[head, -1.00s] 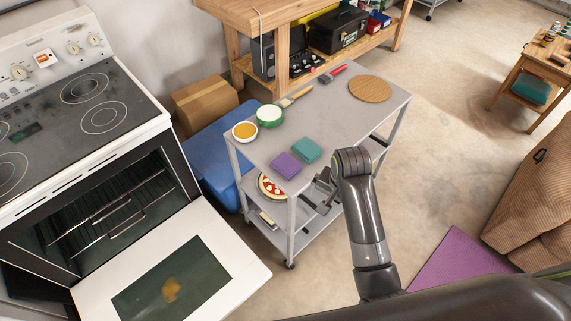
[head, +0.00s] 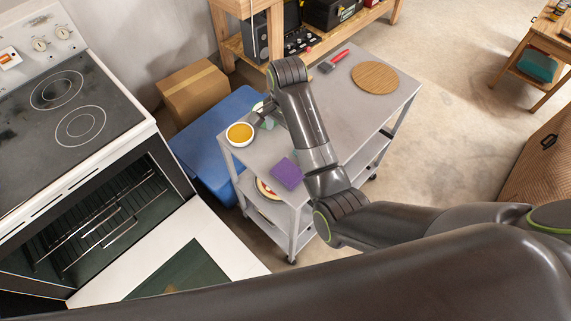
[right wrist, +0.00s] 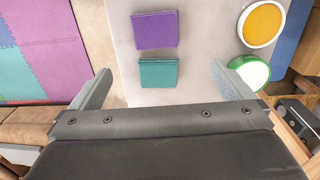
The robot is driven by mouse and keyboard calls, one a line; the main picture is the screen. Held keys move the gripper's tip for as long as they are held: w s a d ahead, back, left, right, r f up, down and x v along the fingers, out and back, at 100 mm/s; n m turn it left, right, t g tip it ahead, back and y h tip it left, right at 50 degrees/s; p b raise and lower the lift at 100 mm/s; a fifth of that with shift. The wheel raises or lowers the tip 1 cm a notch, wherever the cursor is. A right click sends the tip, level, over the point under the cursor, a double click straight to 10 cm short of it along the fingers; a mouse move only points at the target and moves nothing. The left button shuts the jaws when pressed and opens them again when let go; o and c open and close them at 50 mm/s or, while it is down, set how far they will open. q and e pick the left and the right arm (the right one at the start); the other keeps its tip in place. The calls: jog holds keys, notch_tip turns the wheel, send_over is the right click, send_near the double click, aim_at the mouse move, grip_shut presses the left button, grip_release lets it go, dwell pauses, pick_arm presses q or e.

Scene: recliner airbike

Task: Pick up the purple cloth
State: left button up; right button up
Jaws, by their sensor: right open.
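The purple cloth (head: 286,173) is a folded square lying flat on the top of the grey cart (head: 325,105), near its front edge. It also shows in the right wrist view (right wrist: 155,31), above a teal cloth (right wrist: 158,73). My right gripper (head: 264,114) is over the cart's far left part, beyond the purple cloth and partly hidden by my arm. In the right wrist view its two fingers (right wrist: 160,70) are wide apart, with nothing held between them; the teal cloth appears between the tips and the purple cloth beyond them. My left gripper is not seen.
A bowl of orange-yellow contents (head: 239,133) stands at the cart's left corner, with a green-rimmed white bowl (right wrist: 252,72) beside it. A round wooden board (head: 375,78) and a red-handled brush (head: 334,62) lie at the back. The open oven (head: 95,215) is left.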

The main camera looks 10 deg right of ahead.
notch_tip(320, 180, down, 2)
jog(key=b, duration=0.2)
send_over(287, 171)
jog(key=f, duration=0.9)
jog(key=shift+w+d+b, duration=0.1)
jog(key=shift+w+b, duration=0.15)
jog(key=shift+b, duration=0.1)
jog(key=shift+f, duration=0.4)
jog(key=f, duration=0.2)
jog(key=f+p, duration=0.1)
jog(key=f, duration=0.1)
jog(key=shift+s, duration=0.25)
jog(key=shift+f, duration=0.5)
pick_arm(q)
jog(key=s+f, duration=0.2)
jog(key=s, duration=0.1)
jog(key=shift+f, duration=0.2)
pick_arm(e)
jog(key=c, duration=0.8)
jog(key=shift+r, duration=0.15)
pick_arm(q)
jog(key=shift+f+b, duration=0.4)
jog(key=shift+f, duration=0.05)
pick_arm(e)
notch_tip(287, 171, up, 10)
